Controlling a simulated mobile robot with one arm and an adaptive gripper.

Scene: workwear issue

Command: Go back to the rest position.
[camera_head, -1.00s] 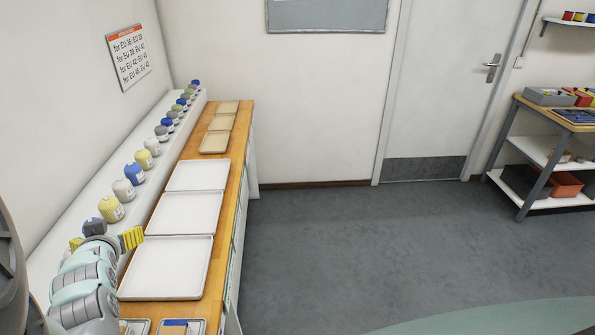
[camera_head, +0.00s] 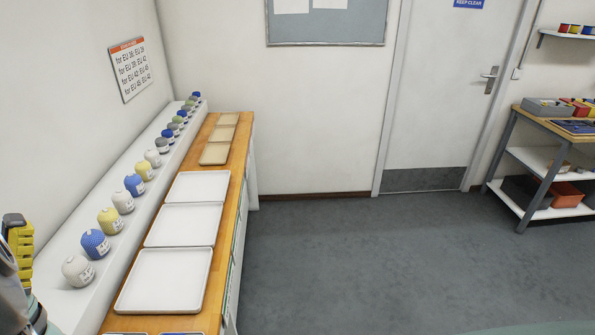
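My gripper (camera_head: 17,245) shows only in part at the left edge of the head view, with its yellow ribbed fingers raised beside the shelf's near end. Nothing shows in the fingers, but the spread between them is not clear from this angle. Part of my arm is below it, cut off by the frame. The gripper is apart from the nearest rolled items, a grey one (camera_head: 78,270) and a blue one (camera_head: 95,243).
A row of rolled items stands on the white ledge (camera_head: 60,300) along the left wall. White trays (camera_head: 163,280) and tan trays (camera_head: 215,153) lie on the wooden counter (camera_head: 236,190). Grey floor (camera_head: 330,260) is clear. A shelf cart (camera_head: 540,170) stands at right.

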